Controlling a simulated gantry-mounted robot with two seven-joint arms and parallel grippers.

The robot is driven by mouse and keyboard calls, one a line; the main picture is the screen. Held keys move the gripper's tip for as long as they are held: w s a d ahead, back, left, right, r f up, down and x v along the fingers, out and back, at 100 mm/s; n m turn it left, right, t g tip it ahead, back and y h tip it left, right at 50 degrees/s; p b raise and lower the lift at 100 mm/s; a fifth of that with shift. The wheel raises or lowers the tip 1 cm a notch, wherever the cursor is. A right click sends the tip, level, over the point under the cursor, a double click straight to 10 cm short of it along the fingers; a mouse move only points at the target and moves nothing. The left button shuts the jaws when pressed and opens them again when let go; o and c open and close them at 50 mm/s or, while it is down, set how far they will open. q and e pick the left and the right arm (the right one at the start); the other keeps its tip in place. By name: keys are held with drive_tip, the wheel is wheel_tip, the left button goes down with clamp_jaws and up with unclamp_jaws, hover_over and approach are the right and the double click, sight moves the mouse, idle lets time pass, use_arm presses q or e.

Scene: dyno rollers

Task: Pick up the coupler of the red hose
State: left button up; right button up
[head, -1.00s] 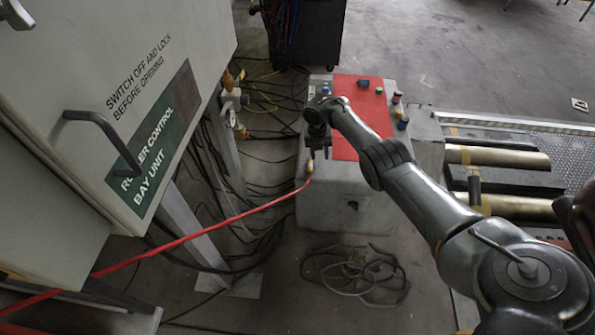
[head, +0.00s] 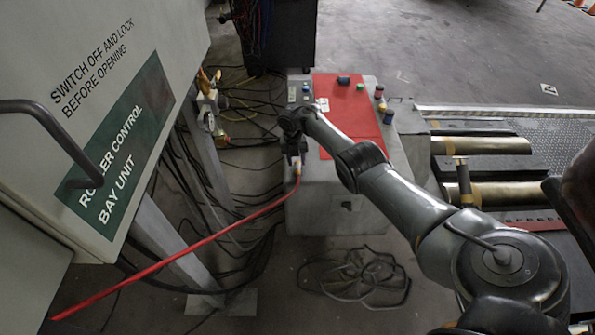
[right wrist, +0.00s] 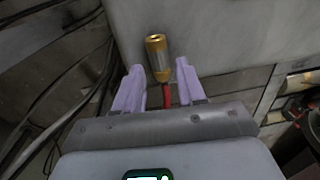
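The coupler of the red hose is a brass and silver cylinder (right wrist: 157,58), seen in the right wrist view in front of the pale grey box. The red hose (right wrist: 167,95) runs from it back between my fingers. In the head view the coupler (head: 298,168) shows small below my right gripper (head: 295,155), and the hose (head: 190,245) stretches down to the lower left. In the right wrist view my right gripper (right wrist: 160,72) is open. Its two pale fingers stand apart on either side of the hose and the coupler's near end, with gaps visible. My left gripper is not in view.
A grey box (head: 340,215) with a red top panel (head: 335,88) and buttons stands behind the gripper. A control cabinet (head: 120,60) with a handle fills the left. Black cables (head: 250,175) and a coiled cable (head: 355,275) lie on the floor. Rollers (head: 480,146) are at right.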

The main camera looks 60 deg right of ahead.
sight(297, 167)
drive_tip(key=f, duration=0.1)
drive_tip(key=f+b, duration=0.1)
drive_tip(key=f, duration=0.1)
drive_tip(key=shift+s+a, duration=0.15)
drive_tip(key=shift+s, duration=0.1)
drive_tip(key=shift+f+b, duration=0.3)
drive_tip(key=shift+b, duration=0.1)
drive_tip(key=shift+w, duration=0.1)
clamp_jaws()
drive_tip(key=shift+r, duration=0.2)
